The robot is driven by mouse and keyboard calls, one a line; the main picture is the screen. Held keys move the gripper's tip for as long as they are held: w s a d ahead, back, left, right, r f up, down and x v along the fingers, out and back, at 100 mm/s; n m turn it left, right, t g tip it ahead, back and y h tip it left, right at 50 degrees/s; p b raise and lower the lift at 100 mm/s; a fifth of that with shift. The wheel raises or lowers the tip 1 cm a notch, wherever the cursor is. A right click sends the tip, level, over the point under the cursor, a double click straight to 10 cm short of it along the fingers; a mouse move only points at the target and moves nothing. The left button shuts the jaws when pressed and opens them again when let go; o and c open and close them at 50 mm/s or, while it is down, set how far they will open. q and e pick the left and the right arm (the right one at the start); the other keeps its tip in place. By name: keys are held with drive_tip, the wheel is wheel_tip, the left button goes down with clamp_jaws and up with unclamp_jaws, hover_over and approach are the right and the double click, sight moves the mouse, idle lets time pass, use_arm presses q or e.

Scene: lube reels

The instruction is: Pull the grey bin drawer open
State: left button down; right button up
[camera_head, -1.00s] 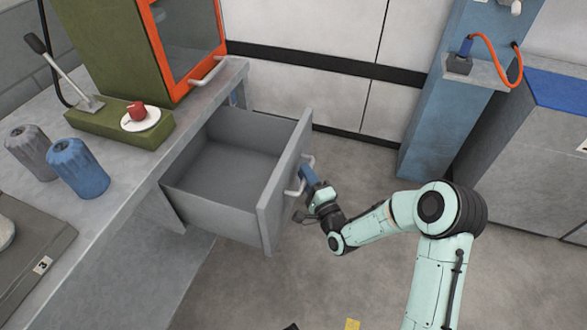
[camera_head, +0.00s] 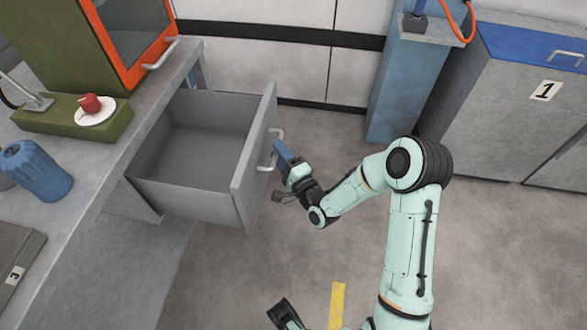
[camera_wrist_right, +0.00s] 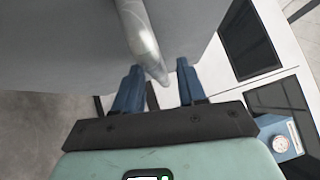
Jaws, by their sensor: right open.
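The grey bin drawer (camera_head: 190,205) stands pulled well out from under the bench, and its inside shows empty. Its pale bar handle (camera_head: 270,150) is on the front panel and also shows in the right wrist view (camera_wrist_right: 140,35). My right gripper (camera_head: 280,150) is just outside the front panel, beside the handle. In the right wrist view its two blue fingers (camera_wrist_right: 158,78) are apart, with the handle's lower end at the gap near their tips. No grip on the handle shows.
A blue column (camera_head: 400,90) and a grey cabinet (camera_head: 490,120) stand at the back right. The floor right of the drawer is clear.

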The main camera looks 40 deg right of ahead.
use_arm(q)
drive_tip(key=shift+s+d+r+g+p, duration=0.2)
drive_tip(key=shift+s+d+r+p, duration=0.2)
drive_tip(key=shift+s+r, duration=0.25)
drive_tip(key=shift+s+d+r+g+p, duration=0.2)
drive_tip(key=shift+s+d+r+p, duration=0.15)
drive_tip(key=shift+s, duration=0.4)
use_arm(e)
drive_tip(key=s+a+f, duration=0.1)
drive_tip(key=s, duration=1)
drive_tip(key=shift+s+a+f, duration=0.25)
drive_tip(key=shift+s, duration=0.1)
